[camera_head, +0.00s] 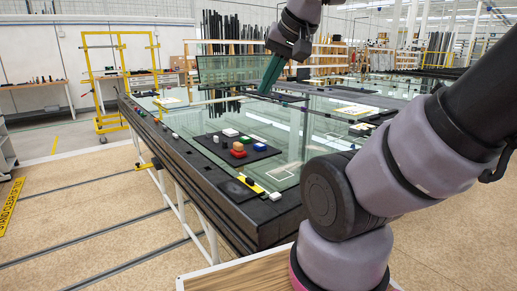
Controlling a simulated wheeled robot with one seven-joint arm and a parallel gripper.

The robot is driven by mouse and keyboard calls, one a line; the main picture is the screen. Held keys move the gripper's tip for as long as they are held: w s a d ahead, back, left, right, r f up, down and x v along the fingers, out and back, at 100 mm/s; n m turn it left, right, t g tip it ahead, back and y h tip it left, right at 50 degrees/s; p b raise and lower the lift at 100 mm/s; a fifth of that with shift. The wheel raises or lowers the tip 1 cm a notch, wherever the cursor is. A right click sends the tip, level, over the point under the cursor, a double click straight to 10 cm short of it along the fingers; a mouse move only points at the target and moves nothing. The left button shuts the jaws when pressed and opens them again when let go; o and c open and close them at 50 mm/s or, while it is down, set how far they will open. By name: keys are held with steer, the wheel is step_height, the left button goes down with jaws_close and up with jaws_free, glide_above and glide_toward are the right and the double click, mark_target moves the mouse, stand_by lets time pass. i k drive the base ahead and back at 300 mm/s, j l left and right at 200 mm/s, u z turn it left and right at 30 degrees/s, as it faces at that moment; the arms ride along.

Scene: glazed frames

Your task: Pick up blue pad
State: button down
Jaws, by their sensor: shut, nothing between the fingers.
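A small blue pad (260,147) lies on a dark mat (213,152) on the glass-topped table, at the mat's right side. My gripper (264,92) has dark green fingers pointing down. It appears above and behind the mat in the picture, apart from the blue pad. It is shut and empty.
A white block (230,132) and a grey cylinder (216,140) also sit on the mat. The glass table (225,220) has a dark raised edge with several small items along it. A yellow frame (122,80) stands at the left.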

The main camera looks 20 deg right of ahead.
mark_target(260, 146)
steer(key=l+u, duration=0.15)
steer(key=l, duration=0.6)
steer(key=i+l+u, duration=0.1)
steer(key=l, duration=0.4)
steer(key=i+l+u, duration=0.15)
steer(key=l, duration=0.4)
steer(key=l+u, duration=0.1)
steer(key=l, duration=0.4)
